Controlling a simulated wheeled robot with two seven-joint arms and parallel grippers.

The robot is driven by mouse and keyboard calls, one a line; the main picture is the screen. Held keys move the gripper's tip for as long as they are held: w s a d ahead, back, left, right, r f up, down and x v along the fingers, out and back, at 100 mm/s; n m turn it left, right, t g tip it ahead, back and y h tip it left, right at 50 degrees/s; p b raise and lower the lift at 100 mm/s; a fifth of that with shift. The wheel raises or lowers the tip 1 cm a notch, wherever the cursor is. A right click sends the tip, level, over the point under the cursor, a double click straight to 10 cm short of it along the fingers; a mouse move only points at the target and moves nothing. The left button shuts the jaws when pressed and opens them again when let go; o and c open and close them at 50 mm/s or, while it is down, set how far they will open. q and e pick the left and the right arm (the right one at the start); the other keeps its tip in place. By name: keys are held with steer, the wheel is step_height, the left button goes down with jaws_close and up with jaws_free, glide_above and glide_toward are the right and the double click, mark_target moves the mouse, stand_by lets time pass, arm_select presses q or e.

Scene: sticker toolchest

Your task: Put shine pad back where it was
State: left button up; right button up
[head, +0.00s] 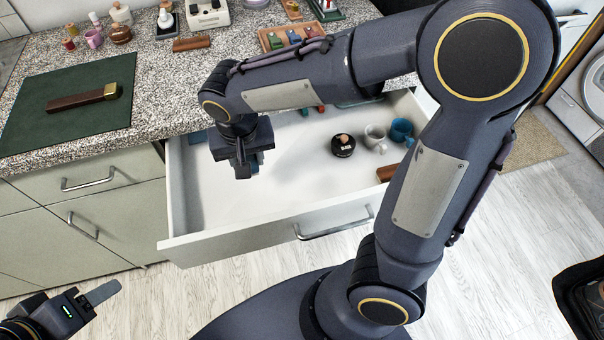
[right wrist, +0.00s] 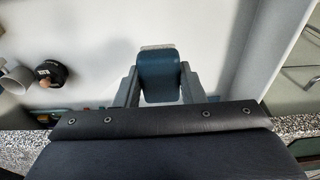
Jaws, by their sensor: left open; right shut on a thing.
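The shine pad appears to be the dark blue, rounded block with a pale edge (right wrist: 159,76) in the right wrist view. My right gripper (right wrist: 159,88) is shut on it, with a finger on each side. In the head view my right gripper (head: 243,168) points down inside the open drawer (head: 270,222), toward its left side. Only a small bluish part of the pad shows there; the gripper hides the rest. I cannot tell whether the pad touches the drawer floor. My left gripper (head: 98,298) is open and empty at the lower left, away from the drawer.
The drawer holds a round black container (head: 343,147), a white mug (head: 375,136), a blue mug (head: 401,131) and a brown block (head: 387,173). The drawer's middle and front left are clear. A green mat (head: 60,122) with a brown wooden bar (head: 82,101) lies on the counter.

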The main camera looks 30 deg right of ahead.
steer(key=d+f, duration=0.3)
steer(key=d, duration=0.5)
glide_above(301, 169)
steer(key=a, duration=0.1)
steer(key=f, duration=0.5)
steer(key=shift+s+a+f, duration=0.15)
steer(key=shift+s+f, duration=0.05)
steer(key=shift+s, duration=0.2)
steer(key=shift+d+f, duration=0.15)
steer(key=shift+d, duration=0.05)
steer(key=f, duration=0.1)
steer(key=f+b, duration=0.1)
steer(key=f, duration=0.1)
steer(key=shift+d+f, duration=0.15)
steer(key=shift+d, duration=0.25)
steer(key=shift+w+f, duration=0.1)
steer(key=shift+f, duration=0.25)
steer(key=shift+f, duration=0.1)
steer(key=shift+f+b, duration=0.15)
steer(key=shift+b, duration=0.2)
steer(key=o, duration=1)
steer(key=shift+o, duration=0.2)
